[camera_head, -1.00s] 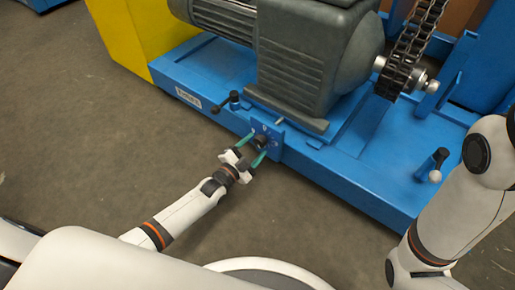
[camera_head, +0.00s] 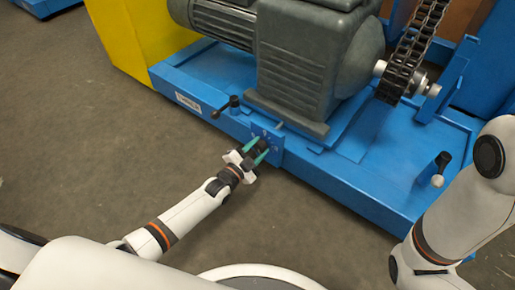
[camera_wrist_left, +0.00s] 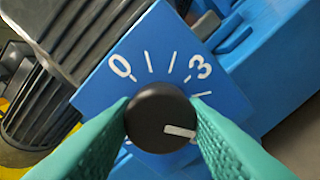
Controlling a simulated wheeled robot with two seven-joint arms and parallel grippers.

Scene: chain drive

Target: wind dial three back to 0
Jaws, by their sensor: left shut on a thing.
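The dial is a round black knob (camera_wrist_left: 160,117) with a white pointer line, on a blue plate (camera_wrist_left: 152,38) with white marks. In the left wrist view, 0 is at the upper left and 3 at the upper right, with ticks between. The pointer aims right and slightly down, past the 3, towards marks partly hidden by a finger. My left gripper (camera_head: 256,154) has its green fingers on both sides of the knob, shut on it. The fingers also show in the left wrist view (camera_wrist_left: 161,125). My right gripper is out of view; only its arm shows at the right.
The plate sits on the front of a blue machine base (camera_head: 345,180) under a grey motor (camera_head: 298,75). A black crank handle (camera_head: 226,106) is left of the plate. Another lever (camera_head: 438,168) stands at the right. A chain (camera_head: 410,55) rises behind. The floor in front is open.

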